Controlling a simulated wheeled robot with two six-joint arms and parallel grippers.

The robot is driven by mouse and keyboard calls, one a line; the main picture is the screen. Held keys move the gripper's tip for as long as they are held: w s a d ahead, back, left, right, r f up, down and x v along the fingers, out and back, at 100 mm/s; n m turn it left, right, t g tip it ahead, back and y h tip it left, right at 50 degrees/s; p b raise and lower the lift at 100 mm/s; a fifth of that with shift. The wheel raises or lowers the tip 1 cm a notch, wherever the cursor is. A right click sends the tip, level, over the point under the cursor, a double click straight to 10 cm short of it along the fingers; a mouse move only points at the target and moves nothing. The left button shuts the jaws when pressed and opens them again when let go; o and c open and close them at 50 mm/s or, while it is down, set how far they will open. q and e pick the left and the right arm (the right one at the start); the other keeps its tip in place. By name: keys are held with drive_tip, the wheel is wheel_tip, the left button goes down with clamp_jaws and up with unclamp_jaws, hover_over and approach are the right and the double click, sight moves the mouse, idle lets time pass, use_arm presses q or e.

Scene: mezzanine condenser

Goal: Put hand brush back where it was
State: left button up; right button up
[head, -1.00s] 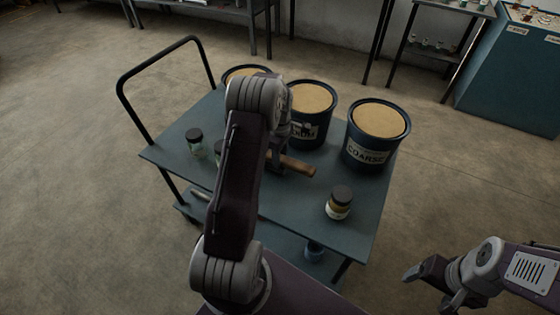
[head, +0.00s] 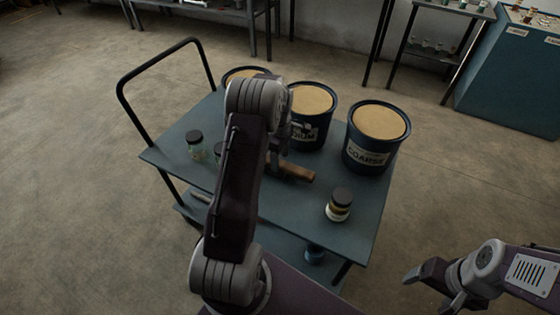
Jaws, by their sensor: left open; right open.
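The hand brush shows as a brown wooden handle (head: 296,172) over the cart top (head: 300,220), in front of the middle bucket. The rest of the brush is hidden behind my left arm. My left gripper (head: 276,160) is open at the hidden end of the handle, with its fingers mostly covered by my own arm. I cannot tell whether it touches the brush. My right gripper (head: 432,287) is open and empty, off the cart at the lower right.
Buckets stand along the cart's back edge: one partly hidden (head: 244,72), a middle one (head: 322,133) and one labelled COARSE (head: 365,158). Jars stand at the left (head: 195,147) and front right (head: 339,205). The cart has a black push handle (head: 122,95). The front middle top is clear.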

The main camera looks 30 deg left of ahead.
sight(280, 162)
use_arm(q)
wheel_tip(280, 162, up, 10)
drive_tip(key=p, duration=0.2)
drive_tip(key=s+d+f+m+t, duration=0.1)
drive_tip(key=s+d+m, duration=1.6)
drive_tip(key=s+m, duration=0.1)
drive_tip(key=shift+f+m, duration=0.4)
drive_tip(key=shift+m, duration=0.1)
drive_tip(key=shift+s+d+r, duration=0.1)
wheel_tip(280, 162, up, 14)
drive_tip(key=p, duration=1.4)
